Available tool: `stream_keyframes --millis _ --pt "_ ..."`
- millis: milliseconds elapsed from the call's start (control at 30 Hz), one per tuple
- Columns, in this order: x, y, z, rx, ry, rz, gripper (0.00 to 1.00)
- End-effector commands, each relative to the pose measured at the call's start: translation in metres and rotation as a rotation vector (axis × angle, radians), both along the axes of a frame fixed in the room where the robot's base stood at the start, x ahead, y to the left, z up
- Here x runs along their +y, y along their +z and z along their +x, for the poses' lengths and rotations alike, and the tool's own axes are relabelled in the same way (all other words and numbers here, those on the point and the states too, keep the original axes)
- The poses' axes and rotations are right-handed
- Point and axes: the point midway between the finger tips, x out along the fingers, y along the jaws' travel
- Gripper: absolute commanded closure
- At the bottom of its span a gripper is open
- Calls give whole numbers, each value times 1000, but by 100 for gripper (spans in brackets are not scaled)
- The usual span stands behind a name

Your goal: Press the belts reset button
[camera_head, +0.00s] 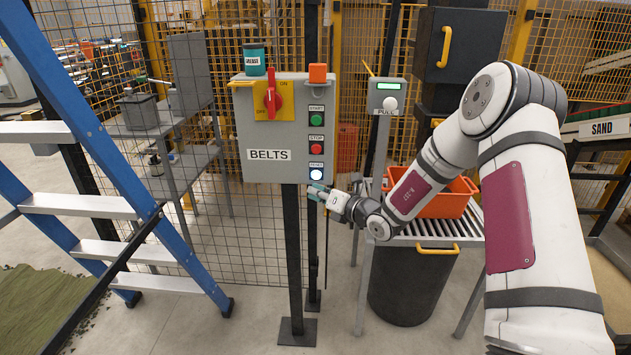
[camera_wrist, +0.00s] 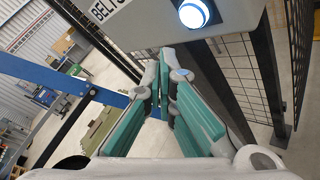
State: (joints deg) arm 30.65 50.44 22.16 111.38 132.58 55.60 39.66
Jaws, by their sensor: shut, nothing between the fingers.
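The grey BELTS control box (camera_head: 266,130) stands on a dark post. Its right column has a green START button (camera_head: 316,119), a red STOP button (camera_head: 316,148) and, lowest, a lit white reset button (camera_head: 316,174). In the wrist view the lit button (camera_wrist: 194,13) glows at the top, on the box's face. My gripper (camera_head: 316,190) is just below the reset button in the head view. In the wrist view my gripper (camera_wrist: 166,58) has its teal-padded fingers shut and empty, with the tips below the button. I cannot tell whether they touch the box.
A red rotary switch (camera_head: 271,97) is on the box, with a teal tin (camera_head: 254,60) on top. A blue ladder (camera_head: 110,180) stands left. A PULL box (camera_head: 387,97), an orange crate (camera_head: 452,207) on rollers and a dark bin (camera_head: 405,285) are right.

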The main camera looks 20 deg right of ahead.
Motion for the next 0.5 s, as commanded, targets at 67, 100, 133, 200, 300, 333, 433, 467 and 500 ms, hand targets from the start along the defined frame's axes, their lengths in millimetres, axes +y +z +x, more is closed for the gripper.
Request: stream_keyframes --millis 67,100,133,200,300,333,433,467,500 --pt "-3 -1 10 -3 0 -1 100" --pt "-4 -1 14 -2 0 -1 100" --pt "-5 -1 16 -1 1 -1 100" --pt "-7 -1 21 -2 0 0 100" --pt "-8 0 26 -1 0 1 100" --pt "-8 0 27 -1 0 1 100" --pt "-9 0 29 0 1 0 100" --pt "-9 0 29 0 1 0 100" --pt "-9 0 29 0 1 0 100"
